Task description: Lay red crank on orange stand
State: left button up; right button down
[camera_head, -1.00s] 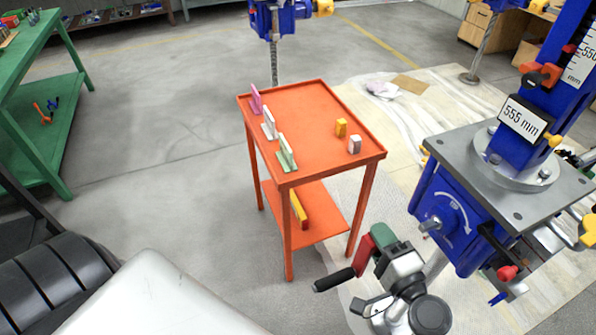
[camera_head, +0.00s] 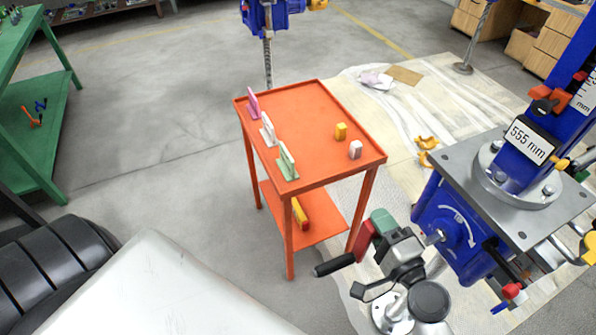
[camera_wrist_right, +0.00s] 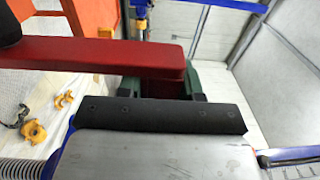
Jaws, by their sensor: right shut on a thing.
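The red crank (camera_head: 362,242) has a red arm and a black handle (camera_head: 334,265). My right gripper (camera_head: 385,238) is shut on it, in front of the blue jack and low, right of the orange stand's front corner. The orange stand (camera_head: 310,108) is a two-tier table in the middle of the head view. The crank is apart from its top. My left gripper is not in view.
Pink, white and green holders (camera_head: 287,161) line the stand's left side. A yellow block (camera_head: 341,131) and a pale block (camera_head: 355,149) are at its right. The top's middle is clear. The blue jack (camera_head: 447,225) marked 555 mm stands at the right. A green bench (camera_head: 50,45) is at the left.

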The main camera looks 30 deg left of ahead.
aim_at(314, 132)
jog(key=i+j+z, duration=0.35)
jog(key=j, duration=1.05)
jog(key=j+z, duration=0.4)
jog(key=j, duration=1)
jog(key=k+j+z, duration=0.1)
jog(key=j+z, duration=0.25)
jog(key=j, duration=1.15)
jog(key=l+u, duration=0.2)
jog(key=u, duration=0.3)
